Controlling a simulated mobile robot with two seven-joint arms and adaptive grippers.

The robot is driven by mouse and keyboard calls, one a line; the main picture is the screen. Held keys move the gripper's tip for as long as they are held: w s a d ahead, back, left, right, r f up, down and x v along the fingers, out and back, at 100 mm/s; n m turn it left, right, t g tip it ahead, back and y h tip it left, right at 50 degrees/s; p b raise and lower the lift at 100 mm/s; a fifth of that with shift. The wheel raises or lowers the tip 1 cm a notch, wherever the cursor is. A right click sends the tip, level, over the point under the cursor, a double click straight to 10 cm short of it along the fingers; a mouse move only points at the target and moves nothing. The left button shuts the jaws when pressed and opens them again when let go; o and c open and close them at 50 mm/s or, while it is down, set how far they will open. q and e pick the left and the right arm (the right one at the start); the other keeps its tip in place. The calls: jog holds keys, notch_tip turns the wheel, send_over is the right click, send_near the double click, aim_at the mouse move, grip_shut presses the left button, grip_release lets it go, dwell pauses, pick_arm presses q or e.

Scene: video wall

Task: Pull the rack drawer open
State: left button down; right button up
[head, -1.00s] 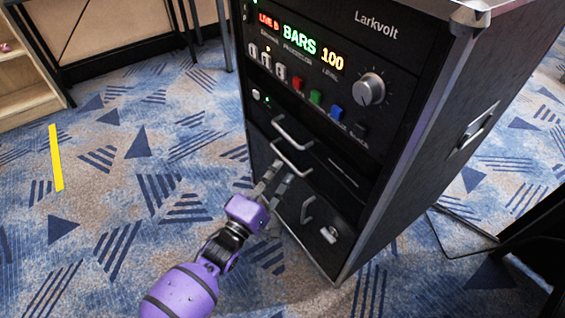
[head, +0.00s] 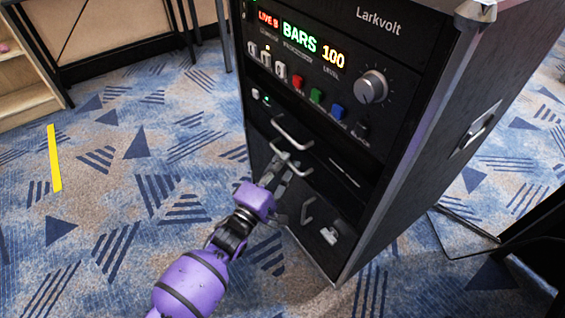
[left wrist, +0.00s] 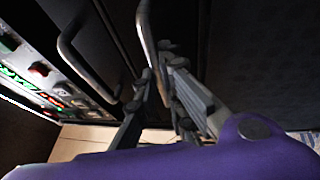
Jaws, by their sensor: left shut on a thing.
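The black rack (head: 420,130) marked Larkvolt stands on the carpet, with silver bar handles down its front. My left gripper (head: 283,163) is shut on the second handle from the top (head: 305,170), on a dark drawer front. In the left wrist view my fingers (left wrist: 160,75) close around that handle (left wrist: 147,35); the fingers hide part of it. Another handle (head: 292,133) sits just above it, free of the gripper. I cannot see a gap showing the drawer pulled out. My right gripper is in neither view.
A control panel with a knob (head: 372,87) and coloured buttons is above. A wooden shelf (head: 25,80) stands at the far left. Carpet left of the rack is clear.

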pick_arm(q)
jog(key=shift+s+a, duration=0.1)
jog(key=s+a+p, duration=0.2)
jog(key=s+a, duration=0.6)
jog(key=a, duration=0.3)
jog(key=s+a+p, duration=0.2)
jog(key=s+a, duration=0.6)
jog(key=a, duration=0.4)
jog(key=shift+s, duration=0.35)
jog(key=c, duration=1.9)
grip_release()
jog(key=shift+o, duration=0.2)
jog(key=v, duration=1.2)
